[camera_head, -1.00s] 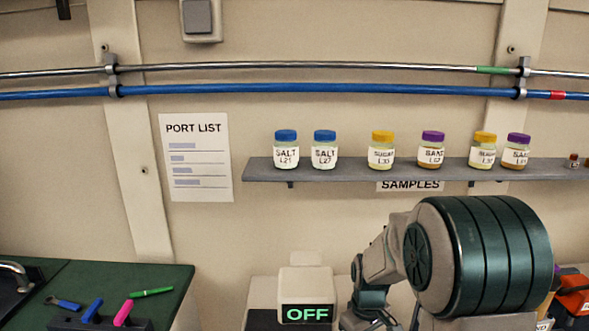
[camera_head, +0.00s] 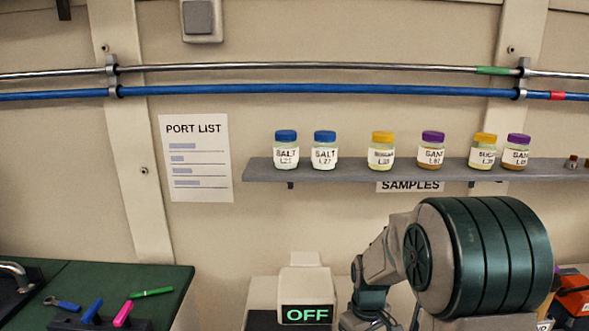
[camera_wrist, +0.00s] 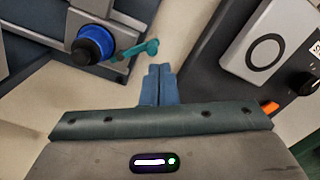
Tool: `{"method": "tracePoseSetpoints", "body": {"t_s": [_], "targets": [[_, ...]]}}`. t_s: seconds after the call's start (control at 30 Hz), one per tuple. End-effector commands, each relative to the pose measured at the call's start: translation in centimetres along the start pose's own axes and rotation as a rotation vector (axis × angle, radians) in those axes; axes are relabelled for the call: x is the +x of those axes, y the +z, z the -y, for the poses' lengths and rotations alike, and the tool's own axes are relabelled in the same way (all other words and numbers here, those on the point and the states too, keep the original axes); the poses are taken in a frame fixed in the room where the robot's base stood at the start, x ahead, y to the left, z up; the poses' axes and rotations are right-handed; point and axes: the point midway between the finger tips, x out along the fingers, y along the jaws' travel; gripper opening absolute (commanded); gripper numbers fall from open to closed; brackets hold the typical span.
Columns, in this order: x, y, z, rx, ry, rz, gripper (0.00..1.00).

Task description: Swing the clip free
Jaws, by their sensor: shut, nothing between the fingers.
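My gripper (camera_wrist: 158,85) shows in the wrist view with its two blue fingers together and nothing between them. A small teal piece (camera_wrist: 140,49), which looks like the clip, lies just beyond the fingertips and slightly left. It sits beside a round knob with a blue ring and black cap (camera_wrist: 93,45), on a grey fixture. A small gap shows between the fingertips and the teal piece. In the head view my arm is at the lower right, and my gripper and the clip are hidden.
In the wrist view a dark panel (camera_wrist: 222,68) with a pale plate (camera_wrist: 262,47) stands close on the right. In the head view a shelf (camera_head: 350,172) holds several jars, above a box reading OFF (camera_head: 306,314). A green bench (camera_head: 120,277) is at left.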

Motion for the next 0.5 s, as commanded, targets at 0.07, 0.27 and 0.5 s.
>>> {"method": "tracePoseSetpoints", "body": {"t_s": [0.07,0.27,0.5], "targets": [[0.0,0.0,0.0,0.0,0.0,0.0,0.0],[0.02,0.0,0.0,0.0,0.0,0.0,0.0],[0.55,0.01,0.0,0.0,0.0,0.0,0.0]]}}
